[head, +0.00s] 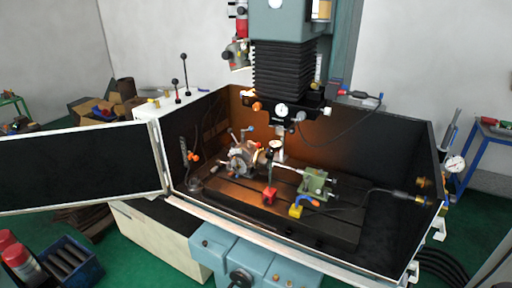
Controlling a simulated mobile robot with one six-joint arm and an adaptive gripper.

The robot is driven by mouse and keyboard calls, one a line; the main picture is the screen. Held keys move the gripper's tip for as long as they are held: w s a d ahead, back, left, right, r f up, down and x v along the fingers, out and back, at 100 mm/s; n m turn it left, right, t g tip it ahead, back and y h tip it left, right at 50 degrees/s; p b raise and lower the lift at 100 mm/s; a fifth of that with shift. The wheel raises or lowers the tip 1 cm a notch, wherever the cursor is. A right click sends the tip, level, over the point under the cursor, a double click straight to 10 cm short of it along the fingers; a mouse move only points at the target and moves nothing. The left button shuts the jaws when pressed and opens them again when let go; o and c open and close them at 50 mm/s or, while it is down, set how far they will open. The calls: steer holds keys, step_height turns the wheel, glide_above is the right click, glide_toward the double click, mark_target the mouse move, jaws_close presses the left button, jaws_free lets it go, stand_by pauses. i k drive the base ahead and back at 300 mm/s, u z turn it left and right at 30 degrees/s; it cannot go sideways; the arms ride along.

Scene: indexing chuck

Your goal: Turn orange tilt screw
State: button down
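The indexing chuck (241,161), a grey metal unit, sits on the machine table (335,226) inside the open enclosure. Small orange parts show at its upper right, one of them an orange knob (258,144). I cannot tell at this size whether this is the tilt screw. Another orange knob (257,106) is on the black head below the bellows, and an orange piece (194,157) is at the enclosure's left wall. My gripper is not in view.
A green tailstock (315,183), a red block (269,195) and a yellow block (296,211) stand on the table. The dial gauge (281,110) and bellows (285,70) hang above. The enclosure door (85,168) is swung open at left. Green floor shows at the sides.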

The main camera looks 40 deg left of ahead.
mark_target(257, 107)
steer(key=u, duration=1.05)
steer(key=k, duration=0.9)
steer(key=z, duration=0.05)
steer(key=i, duration=0.7)
steer(key=u, duration=0.05)
